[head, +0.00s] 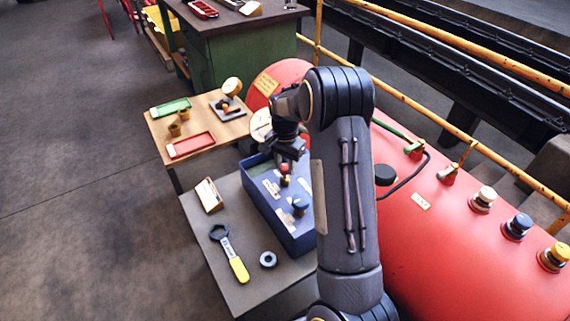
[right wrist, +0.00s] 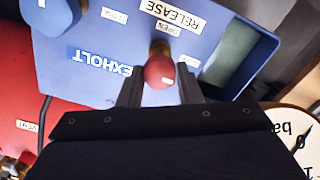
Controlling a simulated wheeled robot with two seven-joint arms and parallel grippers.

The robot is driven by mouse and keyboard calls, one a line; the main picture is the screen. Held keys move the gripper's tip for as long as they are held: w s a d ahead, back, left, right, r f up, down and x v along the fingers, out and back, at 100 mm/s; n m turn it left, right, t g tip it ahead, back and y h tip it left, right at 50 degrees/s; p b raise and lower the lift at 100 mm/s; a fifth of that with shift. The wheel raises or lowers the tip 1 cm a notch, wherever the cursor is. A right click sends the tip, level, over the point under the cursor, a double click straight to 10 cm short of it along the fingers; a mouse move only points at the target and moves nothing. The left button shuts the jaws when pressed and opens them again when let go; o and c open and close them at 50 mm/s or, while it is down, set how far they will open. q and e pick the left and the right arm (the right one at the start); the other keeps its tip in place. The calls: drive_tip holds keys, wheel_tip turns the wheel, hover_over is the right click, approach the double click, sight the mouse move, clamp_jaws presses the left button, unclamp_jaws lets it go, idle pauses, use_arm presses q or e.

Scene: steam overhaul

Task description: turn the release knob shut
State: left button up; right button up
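The release knob (head: 284,168) has a red cap on a brass-coloured stem. It stands on the top of a blue box (head: 260,198). In the right wrist view the knob (right wrist: 158,72) is beside an upside-down RELEASE label (right wrist: 170,14) and an OPEN label (right wrist: 168,28). My right gripper (head: 287,150) is just above the knob in the head view. In the right wrist view its two fingers (right wrist: 159,88) are apart, one on each side of the red cap with narrow gaps. My left gripper is not in view.
A blue knob (head: 300,204) stands on the same box. A white dial gauge (head: 261,124) is behind it. The large red tank (head: 450,240) lies to the right. A wrench (head: 230,252) and a ring (head: 268,260) lie on the grey bench (head: 232,290).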

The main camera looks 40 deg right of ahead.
sight(285, 166)
drive_tip(key=o, duration=0.4)
wheel_tip(285, 166, up, 7)
drive_tip(key=shift+r, duration=0.45)
drive_tip(key=shift+p, duration=0.3)
